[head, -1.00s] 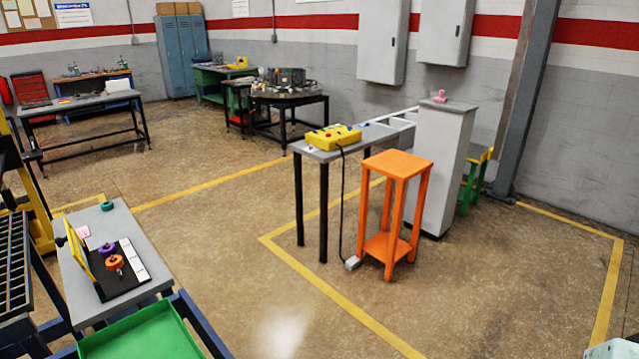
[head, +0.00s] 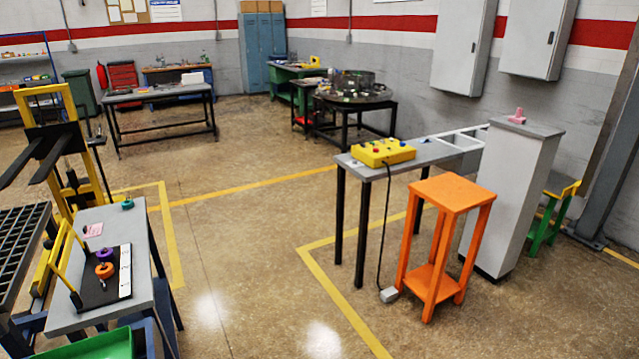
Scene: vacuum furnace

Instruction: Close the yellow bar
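A thin yellow bar (head: 57,250), bent like a frame, stands raised at the left edge of a black plate (head: 103,281) in the head view. The plate lies on a small grey table (head: 75,320) at the lower left. A purple knob (head: 104,254) and an orange knob (head: 105,270) stand on the plate, to the right of the bar. A white strip (head: 125,270) runs along the plate's right side. The bar is small in the picture, so its hinge is unclear. My gripper is not in view.
A green tray (head: 95,345) is at the table's near side, and a yellow lifter (head: 50,105) stands behind it at left. An orange stand (head: 447,195) and a grey bench with a yellow control box (head: 383,152) are at right. The middle floor is open.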

